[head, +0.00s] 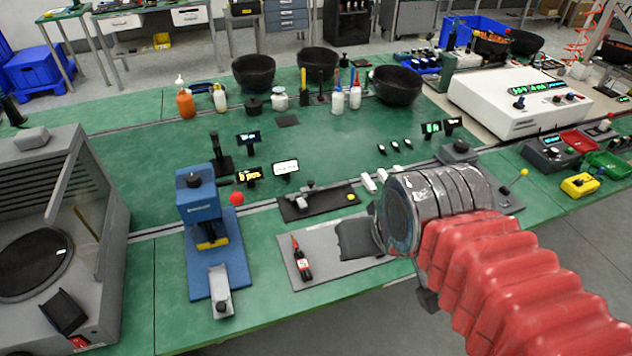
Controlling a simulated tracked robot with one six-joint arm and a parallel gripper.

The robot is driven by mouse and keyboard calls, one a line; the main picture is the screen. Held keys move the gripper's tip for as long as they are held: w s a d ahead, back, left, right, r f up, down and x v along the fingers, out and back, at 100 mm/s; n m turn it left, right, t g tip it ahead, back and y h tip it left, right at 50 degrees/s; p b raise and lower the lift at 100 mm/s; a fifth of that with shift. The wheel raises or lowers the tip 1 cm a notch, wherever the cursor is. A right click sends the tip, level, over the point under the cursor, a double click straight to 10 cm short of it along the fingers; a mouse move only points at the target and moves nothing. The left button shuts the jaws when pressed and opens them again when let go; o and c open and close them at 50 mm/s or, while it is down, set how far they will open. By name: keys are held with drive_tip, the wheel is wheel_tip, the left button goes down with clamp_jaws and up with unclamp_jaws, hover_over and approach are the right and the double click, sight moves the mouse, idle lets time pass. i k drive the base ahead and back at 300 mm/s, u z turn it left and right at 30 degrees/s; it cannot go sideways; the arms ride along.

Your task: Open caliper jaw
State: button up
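A grey caliper (308,198) lies on a small black mat (292,212) at the middle of the green bench, its long axis running left to right. A small yellow spot shows at the mat's right end. The jaw gap is too small to make out. My arm comes in from the lower right, with a red bellows sleeve and a metal wrist (440,200) to the right of and nearer than the caliper. A dark block shape (358,240) shows at the wrist's left, possibly part of my gripper. The fingers cannot be made out, and no held thing shows.
A grey mat (325,268) with a red-and-black tool (302,262) lies in front of the caliper. A blue press (205,215) stands left of it, small displays (285,167) behind it, and white blocks (368,182) to its right.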

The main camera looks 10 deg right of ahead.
sight(311, 187)
drive_tip(key=u, duration=0.85)
drive_tip(key=i, duration=0.45)
drive_tip(key=u, duration=0.35)
